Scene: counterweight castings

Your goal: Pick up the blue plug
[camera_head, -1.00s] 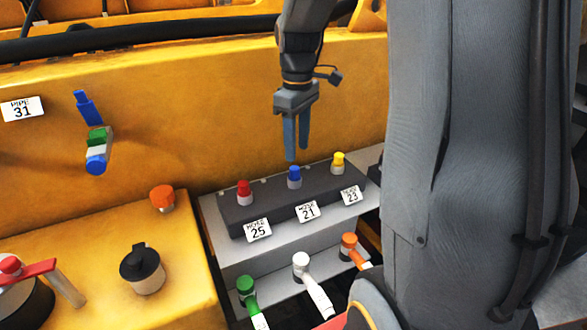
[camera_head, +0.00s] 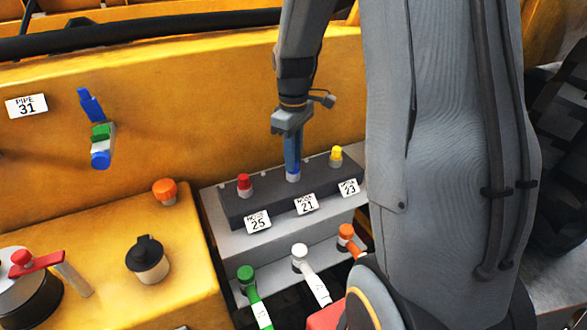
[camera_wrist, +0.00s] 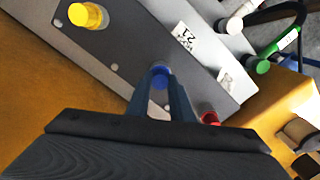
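The blue plug (camera_wrist: 160,76) sits upright in the middle of the dark panel, behind the label 21. In the wrist view its top shows between the tips of my gripper (camera_wrist: 161,82), one finger on each side. In the head view my gripper (camera_head: 293,172) points straight down over the plug, its fingers close together and shut on it. The fingers hide most of the plug there; only its pale base (camera_head: 293,178) shows below them. The plug is still seated on the panel.
A red plug (camera_head: 244,185) and a yellow plug (camera_head: 336,156) stand close on either side. Green, white and orange connectors (camera_head: 299,252) sit on the lower step. A yellow machine wall (camera_head: 200,110) rises behind, with a blue and green valve (camera_head: 101,145).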

